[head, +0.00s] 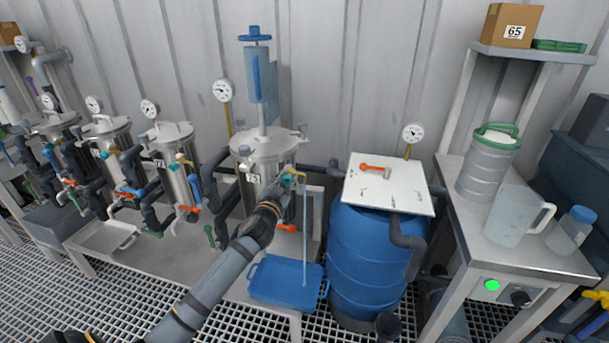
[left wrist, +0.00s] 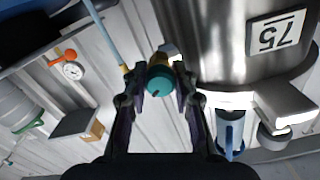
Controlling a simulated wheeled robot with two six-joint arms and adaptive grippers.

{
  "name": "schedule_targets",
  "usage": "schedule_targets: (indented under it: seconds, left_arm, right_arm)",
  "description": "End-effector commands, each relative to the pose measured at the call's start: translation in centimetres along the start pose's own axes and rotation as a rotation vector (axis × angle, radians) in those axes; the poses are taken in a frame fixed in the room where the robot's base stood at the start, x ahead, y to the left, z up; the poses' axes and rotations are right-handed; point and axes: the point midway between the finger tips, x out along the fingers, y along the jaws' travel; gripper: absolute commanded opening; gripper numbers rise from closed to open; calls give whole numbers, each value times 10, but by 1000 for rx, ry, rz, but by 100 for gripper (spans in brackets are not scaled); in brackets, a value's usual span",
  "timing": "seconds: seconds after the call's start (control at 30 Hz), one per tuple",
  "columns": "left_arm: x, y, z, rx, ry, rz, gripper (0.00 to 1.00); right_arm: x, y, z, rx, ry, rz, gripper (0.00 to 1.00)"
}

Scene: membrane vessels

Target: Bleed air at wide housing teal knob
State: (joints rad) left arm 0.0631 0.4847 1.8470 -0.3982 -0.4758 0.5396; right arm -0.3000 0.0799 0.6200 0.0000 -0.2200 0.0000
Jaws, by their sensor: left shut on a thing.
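The wide housing (head: 262,160) is a steel vessel with a clamped lid and a blue-topped column. Its teal knob (left wrist: 160,80) sits on a small brass valve at the vessel's side, and the knob is mostly covered by my gripper in the head view. My left gripper (head: 286,186) is shut on the teal knob, with one finger on each side in the left wrist view (left wrist: 161,88). A thin pale-blue line (head: 305,235), a stream or clear tube, runs from the brass spout down to a blue tray (head: 268,293). My right gripper is not in view.
Narrower steel vessels (head: 172,160) with coloured valves stand to the left. A blue barrel (head: 362,255) with a white board (head: 388,202) stands right of the tray. A bench (head: 470,225) with a jug (head: 517,218) and a steel canister (head: 488,165) is farther right.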

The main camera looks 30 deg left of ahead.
Motion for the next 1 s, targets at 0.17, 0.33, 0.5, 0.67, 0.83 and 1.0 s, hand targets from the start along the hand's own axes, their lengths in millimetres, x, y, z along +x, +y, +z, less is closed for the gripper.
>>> schedule_targets:
  seconds: [0.17, 0.33, 0.5, 0.67, 0.83, 1.0]
  left_arm:
    - [0, 0, 0, 73, -2, 0, 0]
    - [0, -1, -4, 317, -4, 1, 0]
    - [0, 0, 1, 431, -1, 0, 0]
    - [0, -2, -4, 619, -4, 1, 0]
    - [0, 0, 0, 798, -2, 1, 0]
    - [0, 0, 1, 798, -1, 0, 30]
  right_arm:
    - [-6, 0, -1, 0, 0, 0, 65]
    - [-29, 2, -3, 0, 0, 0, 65]
    - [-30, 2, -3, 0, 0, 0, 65]
    - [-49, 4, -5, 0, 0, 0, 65]
    - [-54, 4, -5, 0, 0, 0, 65]
    - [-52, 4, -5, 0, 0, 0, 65]
